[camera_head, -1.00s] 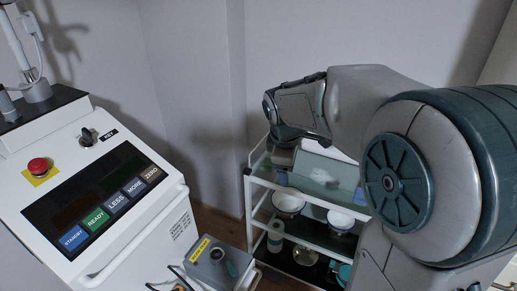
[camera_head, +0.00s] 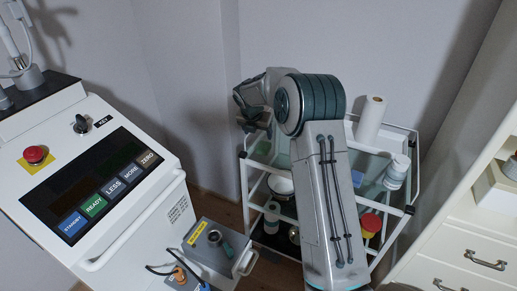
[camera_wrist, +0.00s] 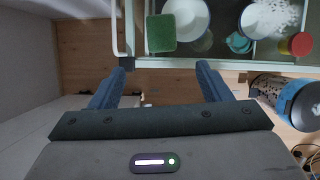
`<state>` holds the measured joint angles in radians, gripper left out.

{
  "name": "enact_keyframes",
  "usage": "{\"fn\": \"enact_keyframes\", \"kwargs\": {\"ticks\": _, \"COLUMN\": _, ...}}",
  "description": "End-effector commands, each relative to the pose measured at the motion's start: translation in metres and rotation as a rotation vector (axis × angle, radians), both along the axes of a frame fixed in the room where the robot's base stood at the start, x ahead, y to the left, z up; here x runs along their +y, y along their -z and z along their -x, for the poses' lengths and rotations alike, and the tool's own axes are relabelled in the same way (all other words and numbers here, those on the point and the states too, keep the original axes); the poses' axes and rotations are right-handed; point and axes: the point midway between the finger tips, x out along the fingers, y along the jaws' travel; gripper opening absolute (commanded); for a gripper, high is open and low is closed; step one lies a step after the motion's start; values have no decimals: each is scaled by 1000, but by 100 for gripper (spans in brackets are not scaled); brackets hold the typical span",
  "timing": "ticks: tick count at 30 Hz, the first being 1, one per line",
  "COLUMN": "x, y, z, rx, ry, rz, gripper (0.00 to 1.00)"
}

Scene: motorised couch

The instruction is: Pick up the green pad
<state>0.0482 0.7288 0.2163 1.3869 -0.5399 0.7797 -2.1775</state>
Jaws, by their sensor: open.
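The green pad (camera_wrist: 161,33) shows near the top of the wrist view, a small green block on a trolley shelf beside a white bowl (camera_wrist: 186,18). My gripper (camera_wrist: 162,75) is open, with its two dark blue fingers spread and nothing between them. The pad is beyond the fingertips, roughly in line with the gap and apart from them. In the head view my arm's end is at the trolley's left side.
The white trolley (camera_head: 406,210) holds bowls, a paper roll (camera_head: 370,118) and a red-lidded container (camera_head: 370,224). Its rail (camera_wrist: 150,63) lies just past my fingers. A control console (camera_head: 110,190) stands left, a grey box (camera_head: 215,250) in front, and drawers (camera_head: 465,250) right.

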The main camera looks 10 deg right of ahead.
Motion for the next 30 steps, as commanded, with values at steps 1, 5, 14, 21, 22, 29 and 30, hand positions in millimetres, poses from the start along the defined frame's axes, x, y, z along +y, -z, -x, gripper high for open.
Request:
{"fn": "enact_keyframes", "kwargs": {"ticks": 1, "x": -2, "y": 11, "z": -3, "rx": 5, "ry": 0, "rz": 1, "gripper": 71}}
{"fn": "enact_keyframes", "kwargs": {"ticks": 5, "x": -6, "y": 35, "z": -11, "rx": 4, "ry": 1, "rz": 0, "gripper": 71}}
{"fn": "enact_keyframes", "kwargs": {"ticks": 14, "x": -11, "y": 60, "z": -21, "rx": 1, "ry": 0, "rz": -1, "gripper": 71}}
{"fn": "enact_keyframes", "kwargs": {"ticks": 21, "x": -20, "y": 84, "z": -30, "rx": 3, "ry": 0, "rz": -1, "gripper": 71}}
{"fn": "enact_keyframes", "kwargs": {"ticks": 22, "x": -22, "y": 88, "z": -32, "rx": 3, "ry": 0, "rz": -1, "gripper": 71}}
{"fn": "enact_keyframes", "kwargs": {"ticks": 29, "x": -25, "y": 105, "z": -38, "rx": 0, "ry": 0, "rz": -1, "gripper": 71}}
{"fn": "enact_keyframes", "kwargs": {"ticks": 30, "x": -25, "y": 106, "z": -39, "rx": 0, "ry": 0, "rz": -1, "gripper": 71}}
